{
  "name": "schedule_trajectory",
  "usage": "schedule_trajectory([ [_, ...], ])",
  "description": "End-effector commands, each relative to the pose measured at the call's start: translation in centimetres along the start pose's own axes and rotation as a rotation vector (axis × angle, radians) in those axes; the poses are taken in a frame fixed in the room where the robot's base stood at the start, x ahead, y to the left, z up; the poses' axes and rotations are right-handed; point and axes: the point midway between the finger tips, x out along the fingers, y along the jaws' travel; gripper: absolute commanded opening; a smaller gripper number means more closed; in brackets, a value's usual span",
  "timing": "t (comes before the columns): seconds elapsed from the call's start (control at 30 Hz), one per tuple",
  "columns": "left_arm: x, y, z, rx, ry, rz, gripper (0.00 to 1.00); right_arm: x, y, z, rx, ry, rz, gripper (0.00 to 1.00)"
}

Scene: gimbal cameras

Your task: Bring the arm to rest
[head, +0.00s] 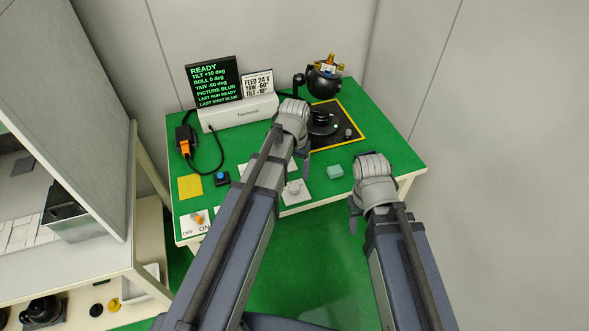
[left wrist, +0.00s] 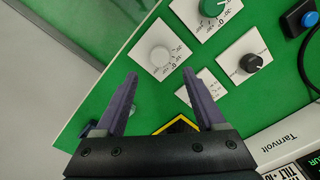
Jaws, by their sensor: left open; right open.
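My left gripper (head: 304,163) is over the green table, above the dial plates in the head view. Its two purple fingers are apart and empty in the left wrist view (left wrist: 159,72), beside a plate with a white knob (left wrist: 160,55). My right gripper (head: 353,216) hangs off the table's front right edge, with its fingers partly hidden by its own wrist. I see nothing held in it.
A black knob (left wrist: 251,62) and green knob (left wrist: 212,7) show near my left gripper. Another bench stands left.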

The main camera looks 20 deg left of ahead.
Motion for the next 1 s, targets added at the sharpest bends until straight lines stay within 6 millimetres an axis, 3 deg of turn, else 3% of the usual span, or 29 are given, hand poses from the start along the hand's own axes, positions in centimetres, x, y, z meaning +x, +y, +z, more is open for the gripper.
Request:
schedule_trajectory([
  [0.43, -0.5, 0.7, 0.6, 0.009, -0.002, -0.003, 0.72, -0.5, 0.1, 0.0, 0.000, 0.000, 0.000, 0.52],
  [0.73, -0.6, 9.3, 9.4, 0.152, -0.038, -0.068, 0.72, -0.5, 0.1, 0.0, 0.000, 0.000, 0.000, 0.52],
  [0.83, -0.6, 10.9, 11.5, 0.185, -0.044, -0.087, 0.72, -0.5, 0.1, 0.0, 0.000, 0.000, 0.000, 0.52],
  [1.0, -0.7, 11.8, 12.8, 0.206, -0.049, -0.101, 0.72, -0.5, 0.1, 0.0, 0.000, 0.000, 0.000, 0.52],
])
